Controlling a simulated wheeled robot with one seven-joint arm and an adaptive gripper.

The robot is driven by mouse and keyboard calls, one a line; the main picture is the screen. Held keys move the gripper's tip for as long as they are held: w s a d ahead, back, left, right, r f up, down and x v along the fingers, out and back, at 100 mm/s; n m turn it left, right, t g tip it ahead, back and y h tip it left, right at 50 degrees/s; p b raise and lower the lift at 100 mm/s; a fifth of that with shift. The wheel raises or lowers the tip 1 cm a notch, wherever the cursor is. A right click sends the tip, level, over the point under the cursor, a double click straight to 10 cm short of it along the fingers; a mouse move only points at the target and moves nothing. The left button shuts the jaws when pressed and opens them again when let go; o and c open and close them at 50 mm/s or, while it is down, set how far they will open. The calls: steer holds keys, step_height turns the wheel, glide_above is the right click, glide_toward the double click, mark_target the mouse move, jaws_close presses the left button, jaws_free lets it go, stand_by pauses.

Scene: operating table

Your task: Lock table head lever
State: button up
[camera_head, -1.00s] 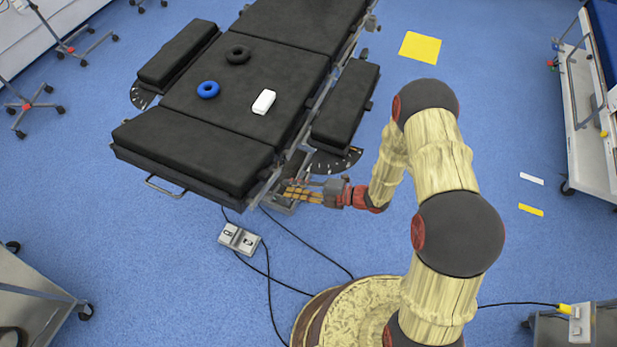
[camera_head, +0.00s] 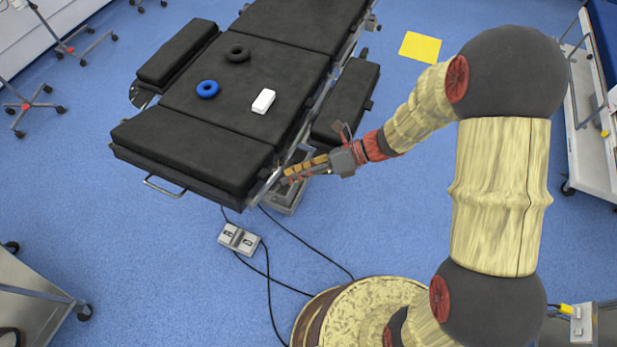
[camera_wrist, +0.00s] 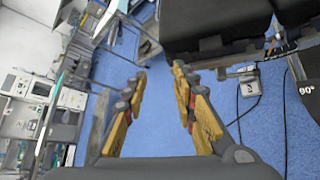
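The operating table (camera_head: 245,85) has black pads. Its end section (camera_head: 190,152) is at the lower left and appears level with the rest. My gripper (camera_head: 284,176) is beside the right-hand corner of that section, next to the metal side rail. In the wrist view my gripper (camera_wrist: 160,78) has its two yellow fingers apart with only floor between them. The table's black underside or edge (camera_wrist: 205,25) is at the upper right there. A metal bracket or lever (camera_wrist: 238,72) sticks out below it, right of the fingers and apart from them. I cannot tell surely which part is the head lever.
A foot pedal (camera_head: 239,238) with cables lies on the floor below the table end. A blue ring (camera_head: 208,89), a dark ring (camera_head: 238,54) and a white block (camera_head: 263,101) lie on the table. The right arm pad (camera_head: 345,100) is close to my wrist.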

steer(key=s+d+r+n+h, duration=0.3)
steer(key=s+d+r+n, duration=0.1)
steer(key=n, duration=0.3)
steer(key=shift+r+n, duration=0.3)
steer(key=shift+r, duration=0.45)
steer(key=s+d+n+h, duration=0.5)
steer(key=d+n, duration=0.5)
steer(key=n, duration=0.2)
steer(key=s+d+r+n+t+h, duration=0.1)
steer(key=d+r+n+t+h, duration=0.1)
steer(key=r, duration=0.5)
steer(key=s+d+r+n+t+h, duration=0.2)
steer(key=d+r+n+t, duration=0.2)
steer(key=d+r, duration=0.3)
steer(key=shift+s+d+r+t+h, duration=0.3)
steer(key=shift+r+t+h, duration=0.1)
steer(key=shift+r+t, duration=0.4)
